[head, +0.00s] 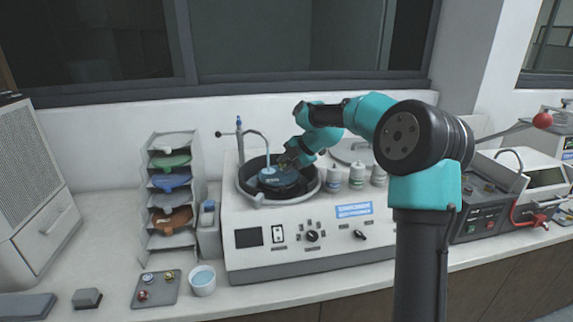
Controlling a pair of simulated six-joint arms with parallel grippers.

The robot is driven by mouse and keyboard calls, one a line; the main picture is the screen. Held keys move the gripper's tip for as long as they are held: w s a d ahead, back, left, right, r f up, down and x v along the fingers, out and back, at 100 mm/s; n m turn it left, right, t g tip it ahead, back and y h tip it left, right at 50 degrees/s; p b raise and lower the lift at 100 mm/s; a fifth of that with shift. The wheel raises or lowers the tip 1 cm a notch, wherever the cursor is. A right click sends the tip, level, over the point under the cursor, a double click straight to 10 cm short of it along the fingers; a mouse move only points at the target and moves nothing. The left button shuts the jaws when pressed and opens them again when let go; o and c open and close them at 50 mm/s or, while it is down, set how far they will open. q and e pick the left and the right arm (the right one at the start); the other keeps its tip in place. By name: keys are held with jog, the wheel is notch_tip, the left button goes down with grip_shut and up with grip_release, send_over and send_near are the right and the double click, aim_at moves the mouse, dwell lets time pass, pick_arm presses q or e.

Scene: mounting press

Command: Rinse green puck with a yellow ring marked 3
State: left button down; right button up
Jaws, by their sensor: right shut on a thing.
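My right gripper (286,160) reaches into the round bowl (243,196) of the grey polishing machine, beside the curved water spout (258,138) and low over the blue wheel (278,179). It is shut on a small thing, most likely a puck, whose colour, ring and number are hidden. I cannot tell whether it touches the wheel. A dark tray (155,299) at the front left holds small round pucks; their numbers are too small to read. My left gripper is not in view.
A rack (148,243) of coloured discs stands left of the machine. A cup of pale blue liquid (202,281) stands beside the tray. Several white bottles (357,176) stand right of the bowl. A press with a red-knobbed lever (542,120) is at the right.

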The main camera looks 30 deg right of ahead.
dwell(0.5)
jog(key=s+r, duration=0.2)
jog(key=r, duration=0.1)
jog(key=s+r, duration=0.1)
jog(key=r, duration=0.1)
jog(key=shift+d, duration=0.2)
dwell(0.5)
jog(key=shift+s+a+r+g+h, duration=0.2)
jog(key=shift+s+r+g+h, duration=0.2)
jog(key=shift+g+h, duration=0.6)
jog(key=shift+s+a+r+g+h, duration=0.15)
jog(key=shift+s+r+g+h, duration=0.15)
jog(key=shift+s+g+h, duration=0.65)
jog(key=shift+s+a+r+g+h, duration=0.1)
jog(key=shift+a+r+g+h, duration=0.4)
jog(key=shift+g, duration=0.95)
